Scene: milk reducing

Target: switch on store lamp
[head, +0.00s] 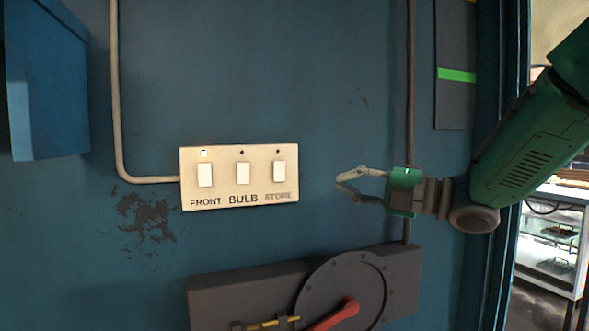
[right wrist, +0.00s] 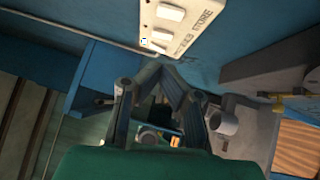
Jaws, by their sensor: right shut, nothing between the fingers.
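A cream switch plate (head: 240,190) is fixed to the blue wall. It bears three white rocker switches marked FRONT (head: 205,175), BULB (head: 243,173) and STORE (head: 279,171). A small light above FRONT glows; the dots above BULB and STORE are dark. My right gripper (head: 340,186) is shut and empty, to the right of the plate and apart from it, at about the switches' height. In the right wrist view the plate (right wrist: 208,14) shows at the top, beyond the closed fingers (right wrist: 160,66). My left gripper is out of view.
Below the plate is a dark grey box (head: 240,292) with a round disc and a red handle (head: 335,315). A blue box (head: 45,80) juts out at the upper left. A pipe (head: 117,100) runs down to the plate. A doorway with shelves (head: 552,240) is at the right.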

